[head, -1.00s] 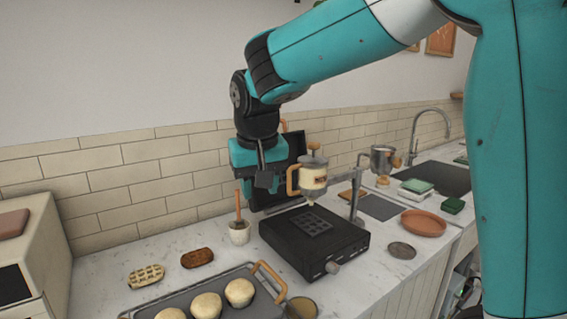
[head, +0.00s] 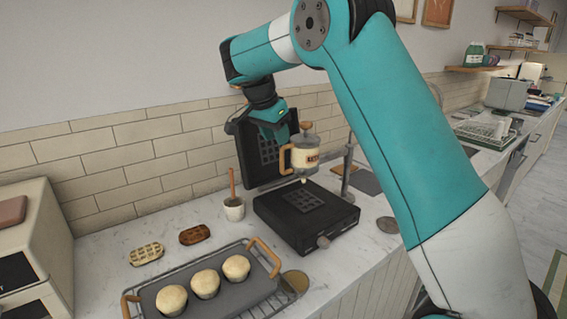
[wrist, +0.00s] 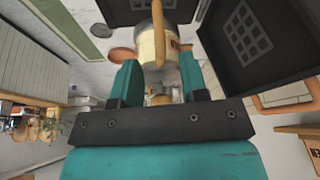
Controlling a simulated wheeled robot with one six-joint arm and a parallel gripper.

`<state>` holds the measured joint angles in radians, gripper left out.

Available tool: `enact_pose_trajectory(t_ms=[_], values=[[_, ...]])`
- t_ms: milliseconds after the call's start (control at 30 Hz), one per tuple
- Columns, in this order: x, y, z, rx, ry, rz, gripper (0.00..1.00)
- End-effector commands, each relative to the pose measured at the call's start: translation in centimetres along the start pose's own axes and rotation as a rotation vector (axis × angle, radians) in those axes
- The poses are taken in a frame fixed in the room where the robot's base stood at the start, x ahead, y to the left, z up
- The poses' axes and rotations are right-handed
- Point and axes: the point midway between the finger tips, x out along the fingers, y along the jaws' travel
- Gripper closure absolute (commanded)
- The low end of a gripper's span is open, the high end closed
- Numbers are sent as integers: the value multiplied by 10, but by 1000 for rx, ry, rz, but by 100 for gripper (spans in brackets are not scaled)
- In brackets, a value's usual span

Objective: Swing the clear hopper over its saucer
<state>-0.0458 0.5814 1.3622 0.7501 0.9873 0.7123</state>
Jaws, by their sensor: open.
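The clear hopper (head: 306,157) holds cream batter and has a wooden handle on its left side. It hangs from a swing arm on a grey post (head: 347,170), above the black waffle iron (head: 305,216). My gripper (head: 283,142) is open beside the handle. In the wrist view the handle (wrist: 158,22) shows just beyond and between the open fingertips (wrist: 160,72), with the hopper (wrist: 152,48) behind it. A grey disc (head: 387,224) lies on the counter right of the iron. A terracotta dish (wrist: 120,53) shows in the wrist view. I cannot tell which is the hopper's saucer.
The iron's raised lid (head: 250,160) stands close behind my gripper. A white cup (head: 234,209) with a wooden-handled tool stands left of the iron. A tray (head: 222,293) with batter cups is in front. Two waffles (head: 146,254) lie at left.

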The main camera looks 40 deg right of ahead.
Motion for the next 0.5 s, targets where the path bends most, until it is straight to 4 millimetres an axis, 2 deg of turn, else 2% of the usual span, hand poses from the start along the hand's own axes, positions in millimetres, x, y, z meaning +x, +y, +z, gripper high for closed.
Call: enact_pose_trajectory(t_ms=[100,233,400,500], values=[[28,1,0,-1,-1,5,60],[53,1,-1,-2,-1,5,60],[74,0,-1,-1,0,3,60],[80,0,-1,-1,0,1,60]])
